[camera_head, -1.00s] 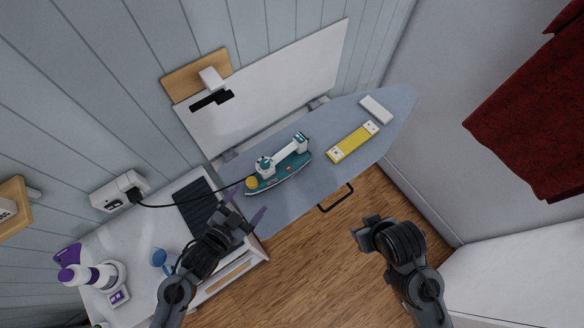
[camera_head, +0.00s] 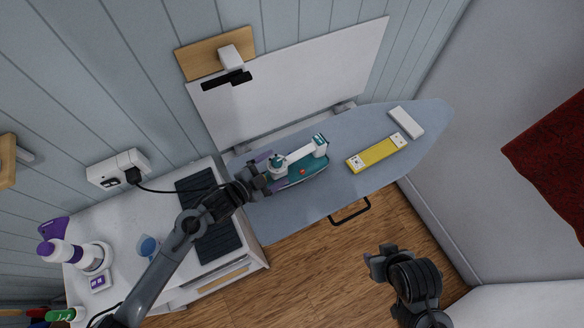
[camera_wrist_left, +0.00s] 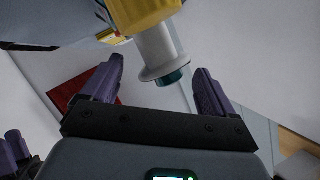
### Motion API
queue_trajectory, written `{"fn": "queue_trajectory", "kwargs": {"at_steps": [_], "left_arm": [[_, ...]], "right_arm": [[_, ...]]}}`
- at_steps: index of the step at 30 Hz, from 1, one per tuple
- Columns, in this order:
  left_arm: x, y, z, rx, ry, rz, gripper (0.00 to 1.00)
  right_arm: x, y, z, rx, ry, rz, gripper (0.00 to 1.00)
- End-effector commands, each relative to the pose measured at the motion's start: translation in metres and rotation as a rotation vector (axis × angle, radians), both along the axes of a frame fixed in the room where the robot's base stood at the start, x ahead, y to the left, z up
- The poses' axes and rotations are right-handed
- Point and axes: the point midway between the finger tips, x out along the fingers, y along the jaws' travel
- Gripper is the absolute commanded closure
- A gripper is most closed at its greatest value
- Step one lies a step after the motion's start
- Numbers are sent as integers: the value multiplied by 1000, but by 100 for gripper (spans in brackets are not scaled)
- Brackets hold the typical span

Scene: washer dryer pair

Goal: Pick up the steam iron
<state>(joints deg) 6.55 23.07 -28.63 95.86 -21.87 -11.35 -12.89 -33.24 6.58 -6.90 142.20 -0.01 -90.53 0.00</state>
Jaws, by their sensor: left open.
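The steam iron (camera_head: 311,167), teal with a white handle, lies on the blue-grey ironing board (camera_head: 340,195). My left gripper (camera_head: 268,172) is at the iron's left end, its purple fingers open. The arm hides that end of the iron in the head view. Contact cannot be made out. My right gripper (camera_head: 378,265) is over the floor, away from the board; its jaw state is unclear.
A yellow box (camera_head: 377,153) and a white block (camera_head: 406,122) lie on the board's right part. A black cord runs from the wall socket (camera_head: 118,168) towards the iron. A white cabinet top (camera_head: 165,215) with a spray bottle (camera_head: 70,254) stands at left.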

Motion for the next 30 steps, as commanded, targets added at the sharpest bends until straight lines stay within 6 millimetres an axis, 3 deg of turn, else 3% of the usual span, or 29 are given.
{"fn": "queue_trajectory", "kwargs": {"at_steps": [12, 23, 30], "left_arm": [[30, -31, -11, -3, 0, 0, 12], [34, -36, -15, -1, -1, 0, 12], [34, -36, -15, -1, 1, 0, 49]], "right_arm": [[0, -1, 5, -4, 0, 1, 57], [0, -3, 4, -10, 2, 5, 57], [0, -2, 4, -9, 2, 4, 57]]}}
